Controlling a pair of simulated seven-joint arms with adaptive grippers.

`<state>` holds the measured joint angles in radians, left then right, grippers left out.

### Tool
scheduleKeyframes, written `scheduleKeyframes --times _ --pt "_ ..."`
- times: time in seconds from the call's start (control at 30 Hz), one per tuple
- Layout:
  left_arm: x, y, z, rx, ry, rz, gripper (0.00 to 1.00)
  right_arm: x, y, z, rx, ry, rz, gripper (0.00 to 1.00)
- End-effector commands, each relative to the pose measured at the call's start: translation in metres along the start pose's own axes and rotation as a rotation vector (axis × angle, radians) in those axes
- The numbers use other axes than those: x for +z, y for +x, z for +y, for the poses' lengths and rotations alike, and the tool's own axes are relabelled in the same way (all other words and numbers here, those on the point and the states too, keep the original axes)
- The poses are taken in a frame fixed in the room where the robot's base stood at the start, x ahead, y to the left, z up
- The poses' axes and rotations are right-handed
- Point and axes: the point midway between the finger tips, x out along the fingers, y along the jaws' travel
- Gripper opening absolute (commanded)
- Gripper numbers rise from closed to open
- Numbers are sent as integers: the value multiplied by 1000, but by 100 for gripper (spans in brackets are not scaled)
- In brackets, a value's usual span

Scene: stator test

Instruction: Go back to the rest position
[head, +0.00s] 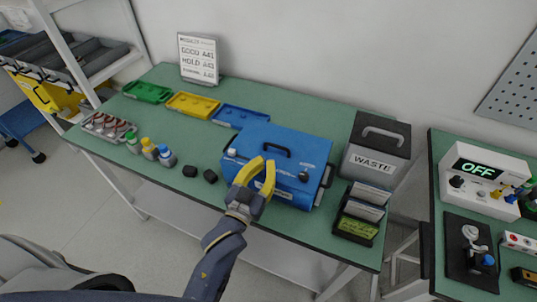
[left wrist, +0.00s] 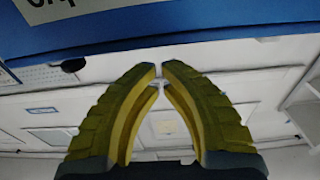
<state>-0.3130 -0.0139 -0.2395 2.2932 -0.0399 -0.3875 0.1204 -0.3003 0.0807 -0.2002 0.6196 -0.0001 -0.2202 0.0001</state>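My left gripper (head: 266,161) has yellow fingers and is in front of the blue box (head: 285,150), overlapping its front face in the head view. Its fingertips nearly meet, with only a thin gap and nothing between them; the left wrist view shows the same (left wrist: 158,68). I cannot tell from the head view whether the fingers touch the box. In the left wrist view, a blue surface (left wrist: 200,27) with part of a white label spans the top, beyond the fingertips. My right gripper is not in view.
The green table (head: 200,150) holds green, yellow and blue trays (head: 240,116), small bottles (head: 150,148), two black blocks (head: 190,171) and a sign (head: 198,58). A grey waste bin (head: 375,150) and a card holder (head: 360,217) stand right. A tester reading OFF (head: 478,175) is on another table.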

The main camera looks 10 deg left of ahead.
Motion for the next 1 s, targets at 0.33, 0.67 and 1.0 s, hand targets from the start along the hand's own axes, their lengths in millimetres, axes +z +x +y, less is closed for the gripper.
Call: scheduleKeyframes --times 0.33,0.67,1.0 --pt "0 -21 2 7 3 2 0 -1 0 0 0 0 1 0" --pt "68 -78 -11 77 375 -222 0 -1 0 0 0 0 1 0" --pt "126 -146 -37 193 777 -439 0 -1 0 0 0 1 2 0"
